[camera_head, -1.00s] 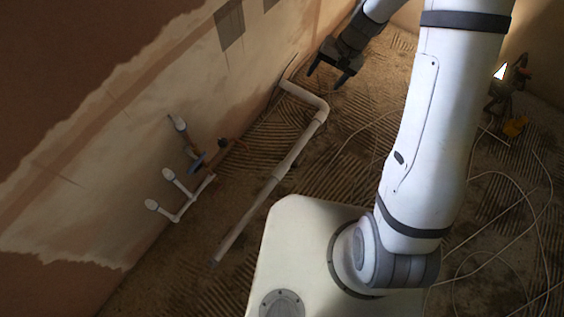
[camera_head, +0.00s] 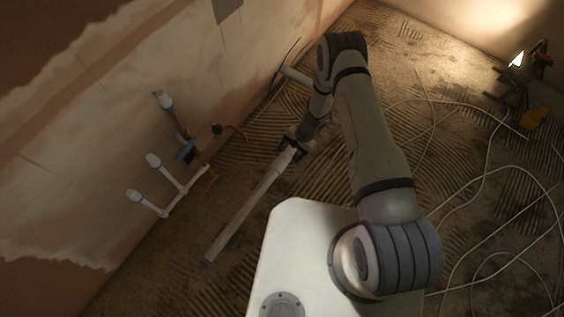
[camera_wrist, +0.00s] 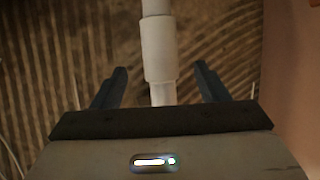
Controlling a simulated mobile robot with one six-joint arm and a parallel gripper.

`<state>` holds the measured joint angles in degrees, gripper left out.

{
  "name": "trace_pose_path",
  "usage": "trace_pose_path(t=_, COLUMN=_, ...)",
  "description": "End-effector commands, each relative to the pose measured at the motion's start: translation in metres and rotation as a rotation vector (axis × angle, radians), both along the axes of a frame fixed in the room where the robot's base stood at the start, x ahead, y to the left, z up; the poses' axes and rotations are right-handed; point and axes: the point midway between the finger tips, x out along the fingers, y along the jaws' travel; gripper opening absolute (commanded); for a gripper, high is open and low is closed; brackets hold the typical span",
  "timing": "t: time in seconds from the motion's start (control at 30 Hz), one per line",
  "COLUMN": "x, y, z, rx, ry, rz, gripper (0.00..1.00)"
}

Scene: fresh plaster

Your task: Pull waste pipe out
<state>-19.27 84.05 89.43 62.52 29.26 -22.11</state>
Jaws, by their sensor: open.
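The waste pipe (camera_head: 245,211) is a long white pipe with a thicker coupling sleeve, running from the near floor up toward the wall. Its far part, near the wall, shows beyond my arm (camera_head: 296,75). My gripper (camera_head: 292,148) is over the pipe's middle stretch, jaws pointing down. In the wrist view the pipe (camera_wrist: 158,48) runs upright between the two dark fingers of my gripper (camera_wrist: 161,76), with a gap on each side. The gripper is open and holds nothing. My wrist and arm hide part of the pipe in the head view.
White capped pipe stubs (camera_head: 155,163) and copper pipes (camera_head: 232,130) stick out by the left wall. Loose white cables (camera_head: 470,185) lie on the ridged floor at right. A lit work lamp (camera_head: 517,60) stands at the back right.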

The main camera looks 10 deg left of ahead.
Motion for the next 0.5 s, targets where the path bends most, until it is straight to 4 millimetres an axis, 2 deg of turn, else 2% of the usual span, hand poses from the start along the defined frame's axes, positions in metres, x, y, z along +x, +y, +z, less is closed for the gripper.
trace_pose_path(t=0.3, x=-0.014, y=0.018, z=-0.047, rx=-0.001, ry=0.001, rz=0.002, gripper=0.67)
trace_pose_path(t=0.5, x=-0.018, y=0.025, z=-0.061, rx=0.000, ry=0.000, rz=0.002, gripper=0.67)
